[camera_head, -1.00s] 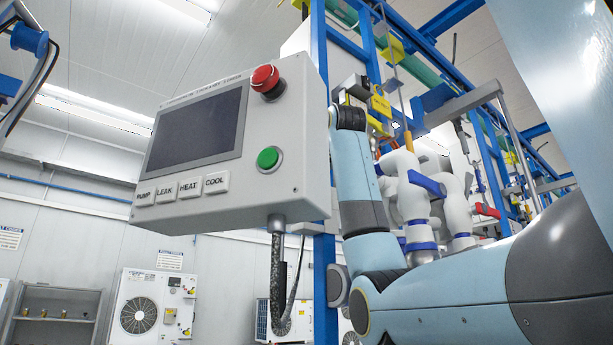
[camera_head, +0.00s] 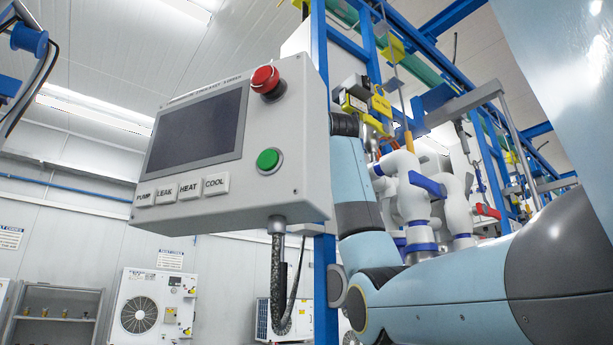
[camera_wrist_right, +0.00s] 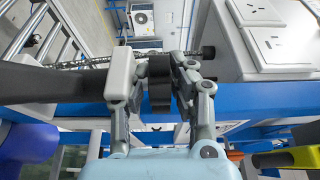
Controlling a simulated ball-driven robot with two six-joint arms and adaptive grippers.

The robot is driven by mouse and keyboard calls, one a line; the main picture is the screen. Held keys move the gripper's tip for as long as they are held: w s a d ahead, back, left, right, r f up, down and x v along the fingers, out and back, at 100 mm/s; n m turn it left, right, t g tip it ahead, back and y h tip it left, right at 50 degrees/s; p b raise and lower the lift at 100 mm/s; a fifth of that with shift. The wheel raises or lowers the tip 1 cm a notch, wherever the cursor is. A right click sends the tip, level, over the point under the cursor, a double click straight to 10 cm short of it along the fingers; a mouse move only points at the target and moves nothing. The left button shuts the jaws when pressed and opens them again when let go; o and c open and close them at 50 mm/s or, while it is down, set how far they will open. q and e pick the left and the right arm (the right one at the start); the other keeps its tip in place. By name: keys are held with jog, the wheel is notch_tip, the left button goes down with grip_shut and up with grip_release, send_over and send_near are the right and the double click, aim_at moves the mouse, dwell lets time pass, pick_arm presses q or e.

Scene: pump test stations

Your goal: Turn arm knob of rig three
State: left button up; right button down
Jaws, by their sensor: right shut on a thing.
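In the right wrist view a black ribbed knob (camera_wrist_right: 160,82) sits between the two fingers of my right gripper (camera_wrist_right: 158,84). The fingers are closed on it from both sides. Whether it carries a label cannot be seen. In the head view my right arm rises beside the grey control box (camera_head: 300,130), and its wrist end is partly hidden behind the box's right edge. I cannot make out the fingers or the knob clearly there. My left gripper is in neither view.
The control box carries a screen (camera_head: 197,126), a red mushroom button (camera_head: 265,80), a green button (camera_head: 268,159) and several labelled keys. A blue upright (camera_head: 325,280) stands behind it. In the wrist view, white socket boxes (camera_wrist_right: 285,45) sit close right of the gripper.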

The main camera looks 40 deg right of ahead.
jog(key=shift+a+m+g+h+p, duration=0.1)
jog(key=shift+m+g+h+p, duration=0.35)
jog(key=shift+h, duration=0.25)
jog(key=shift+m, duration=0.25)
